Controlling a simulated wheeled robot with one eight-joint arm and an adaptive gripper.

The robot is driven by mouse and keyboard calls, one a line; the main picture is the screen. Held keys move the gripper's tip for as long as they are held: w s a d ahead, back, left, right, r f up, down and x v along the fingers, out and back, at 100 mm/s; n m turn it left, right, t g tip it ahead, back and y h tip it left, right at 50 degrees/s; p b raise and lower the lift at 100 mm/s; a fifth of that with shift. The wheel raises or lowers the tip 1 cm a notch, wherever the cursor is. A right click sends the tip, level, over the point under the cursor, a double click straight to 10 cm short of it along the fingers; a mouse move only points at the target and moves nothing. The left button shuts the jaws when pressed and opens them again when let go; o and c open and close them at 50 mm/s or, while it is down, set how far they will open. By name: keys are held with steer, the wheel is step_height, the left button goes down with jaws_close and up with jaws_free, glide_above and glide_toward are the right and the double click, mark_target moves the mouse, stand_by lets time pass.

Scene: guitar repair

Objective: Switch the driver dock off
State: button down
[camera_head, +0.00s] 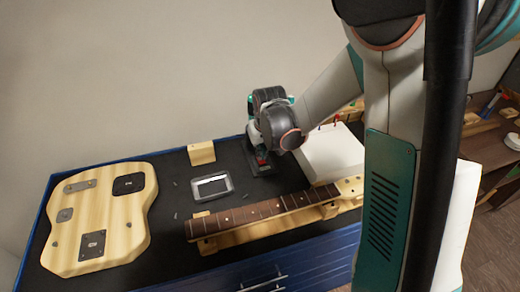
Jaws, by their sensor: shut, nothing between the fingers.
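A small dark block (261,170) that looks like the driver dock stands on the black mat near the back wall. My arm reaches over from the right, and my gripper (259,153) points down right at this dark block. The fingers are shut and hold nothing that I can see. A small red spot shows at the fingertips. I cannot tell whether it is the dock's switch, or whether the fingers touch it. The wrist hides most of the dock.
A wooden guitar body (126,222) lies at left. A guitar neck (262,209) lies in front of the dock. A grey tray (212,186) and a wooden block (202,153) are to its left. A white box (332,150) stands close on its right. Small loose parts lie by the tray.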

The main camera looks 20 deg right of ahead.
step_height(320, 180, up, 14)
steer(key=p, duration=0.5)
steer(key=shift+s, duration=0.45)
steer(key=shift+f, duration=0.1)
